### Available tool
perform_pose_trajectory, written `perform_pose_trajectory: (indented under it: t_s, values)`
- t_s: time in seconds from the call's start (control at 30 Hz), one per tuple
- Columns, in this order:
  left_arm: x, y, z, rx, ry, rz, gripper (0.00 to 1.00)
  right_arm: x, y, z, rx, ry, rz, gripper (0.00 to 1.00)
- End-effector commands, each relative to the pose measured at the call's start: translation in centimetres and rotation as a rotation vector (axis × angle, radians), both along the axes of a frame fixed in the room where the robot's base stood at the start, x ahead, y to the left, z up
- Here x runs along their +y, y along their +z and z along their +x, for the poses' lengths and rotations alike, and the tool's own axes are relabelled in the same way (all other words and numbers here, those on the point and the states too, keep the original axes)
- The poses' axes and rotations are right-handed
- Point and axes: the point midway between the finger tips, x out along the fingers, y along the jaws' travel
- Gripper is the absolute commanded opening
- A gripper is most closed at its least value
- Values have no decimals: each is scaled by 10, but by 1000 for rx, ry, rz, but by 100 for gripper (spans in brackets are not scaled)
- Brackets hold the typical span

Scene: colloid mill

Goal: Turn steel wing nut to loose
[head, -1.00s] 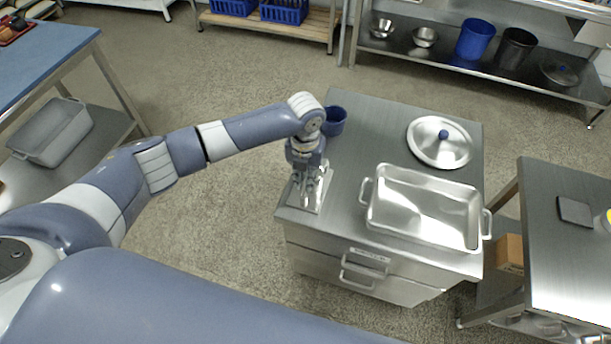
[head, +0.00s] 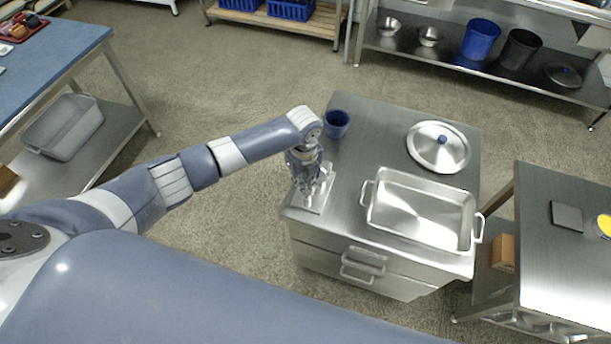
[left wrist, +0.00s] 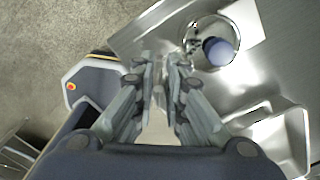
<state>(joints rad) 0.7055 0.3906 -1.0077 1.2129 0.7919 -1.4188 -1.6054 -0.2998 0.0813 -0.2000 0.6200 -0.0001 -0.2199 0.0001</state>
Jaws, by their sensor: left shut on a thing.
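My left gripper (head: 314,186) points down over the front left corner of the steel cabinet top (head: 350,190), above a small bright metal plate (head: 310,203). In the left wrist view its fingers (left wrist: 160,82) are close together. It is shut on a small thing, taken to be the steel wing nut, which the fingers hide. I cannot make out the nut's wings or its angle. My right gripper is not in view.
A steel tray with handles (head: 421,210) stands right of the gripper. A blue cup (head: 336,124) is behind it, and a round lid with a blue knob (head: 438,147) lies at the back right. Another steel table (head: 560,250) stands further right.

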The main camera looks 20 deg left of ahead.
Motion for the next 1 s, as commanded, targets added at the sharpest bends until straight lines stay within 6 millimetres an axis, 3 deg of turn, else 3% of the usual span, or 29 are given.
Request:
perform_pose_trajectory:
  t_s: [0.5, 1.0]
  values:
    - [4, 3, -6, -1, 453, 1, 0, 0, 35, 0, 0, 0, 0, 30]
    - [5, 1, -9, -4, 645, 0, 0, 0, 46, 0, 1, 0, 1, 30]
